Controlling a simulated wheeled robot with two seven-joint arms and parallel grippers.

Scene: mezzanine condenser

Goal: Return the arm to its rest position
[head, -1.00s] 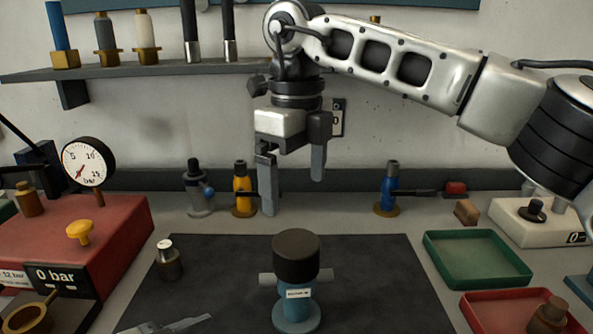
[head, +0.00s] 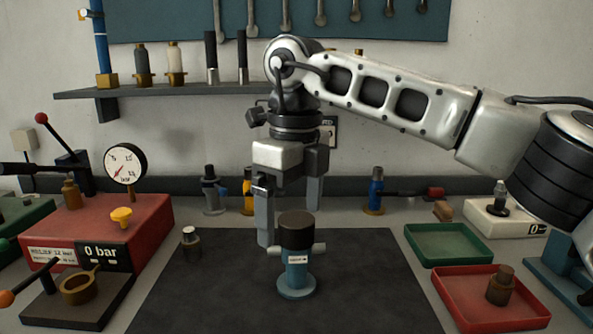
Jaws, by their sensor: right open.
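My right arm comes in from the right side of the head view. Its right gripper (head: 289,212) points down, its two fingers apart with nothing between them. It hangs above and behind a blue valve with a black cap (head: 296,262), which stands upright on the dark mat (head: 375,285). The left fingertip overlaps the valve's side in the picture; I cannot tell whether they touch. My left gripper is not in the view.
A red test box with a gauge (head: 125,163) stands at left. A green tray (head: 448,243) and a red tray (head: 475,310) holding a brown fitting (head: 500,285) are at right. A shelf (head: 185,87) runs along the wall. The mat has free room on both sides.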

